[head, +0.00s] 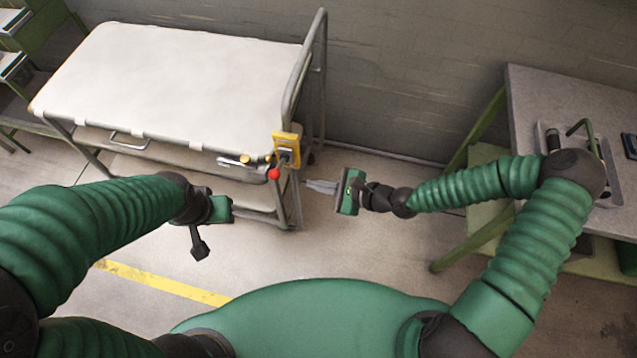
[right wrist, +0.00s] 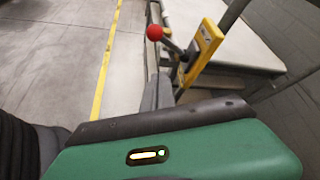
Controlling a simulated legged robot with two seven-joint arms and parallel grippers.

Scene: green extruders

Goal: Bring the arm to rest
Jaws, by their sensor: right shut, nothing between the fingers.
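My right gripper (head: 312,185) comes in from the right in the head view, its grey fingers together and empty. The fingers point left at the near right corner of a cart. They also show in the right wrist view (right wrist: 157,92), beside a lever with a red ball knob (right wrist: 154,33). The knob (head: 274,174) sits below a yellow bracket (head: 288,143) on the cart; the bracket also shows in the right wrist view (right wrist: 204,48). The fingertips appear close to the lever but apart from it. My left gripper (head: 200,240) hangs over the floor at left; its jaws are unclear.
The cart has a white top (head: 180,85) and a metal rail (head: 305,60). A table (head: 570,90) on green legs stands at right, under my right arm's elbow, with a metal tray on it. A yellow floor line (head: 165,283) crosses clear floor. A wall stands behind.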

